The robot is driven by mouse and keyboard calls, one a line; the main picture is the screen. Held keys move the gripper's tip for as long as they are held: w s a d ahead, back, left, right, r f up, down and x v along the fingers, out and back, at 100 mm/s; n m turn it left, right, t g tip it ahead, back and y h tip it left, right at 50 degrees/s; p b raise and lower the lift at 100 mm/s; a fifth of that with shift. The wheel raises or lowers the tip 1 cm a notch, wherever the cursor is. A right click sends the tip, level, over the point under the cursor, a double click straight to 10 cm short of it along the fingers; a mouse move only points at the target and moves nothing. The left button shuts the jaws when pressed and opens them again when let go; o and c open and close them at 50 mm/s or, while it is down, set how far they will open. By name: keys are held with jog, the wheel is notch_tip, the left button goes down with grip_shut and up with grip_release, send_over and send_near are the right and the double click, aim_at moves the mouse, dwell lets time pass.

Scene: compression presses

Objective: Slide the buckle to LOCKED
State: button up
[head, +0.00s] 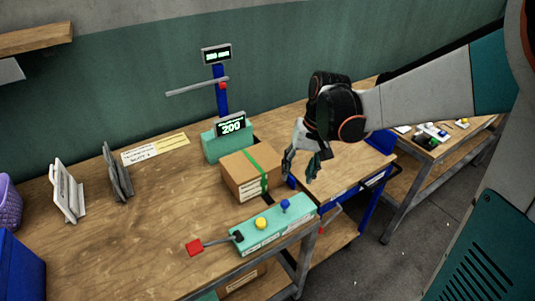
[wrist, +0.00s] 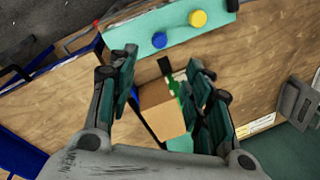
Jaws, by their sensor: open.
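A cardboard box (head: 246,177) stands on the wooden bench with a green strap (head: 257,168) over its top and front. In the wrist view the box (wrist: 160,112) lies between my fingers, with part of the green strap (wrist: 174,86) along its right edge. A small black piece (wrist: 165,66) shows at the box's end; I cannot tell whether it is the buckle. No LOCKED mark is readable. My gripper (head: 300,166) is open and empty, pointing down just right of the box in the head view. Its fingers (wrist: 160,64) hide part of the box's sides in the wrist view.
A teal panel (head: 265,236) with a yellow knob (head: 261,223) and a blue knob (head: 285,204) lies in front of the box. A display reading 200 (head: 231,125) stands behind.

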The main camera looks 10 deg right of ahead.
aim_at(286, 201)
jog(key=f+b, duration=0.1)
jog(key=f, duration=0.3)
jog(key=a+f+b, duration=0.1)
jog(key=f+b, duration=0.1)
jog(key=f, duration=0.3)
jog(key=w+a+f+b, duration=0.1)
jog(key=f+b, duration=0.1)
jog(key=f, duration=0.2)
jog(key=shift+a+f, duration=0.2)
jog(key=shift+f, duration=0.15)
jog(key=shift+s, duration=0.1)
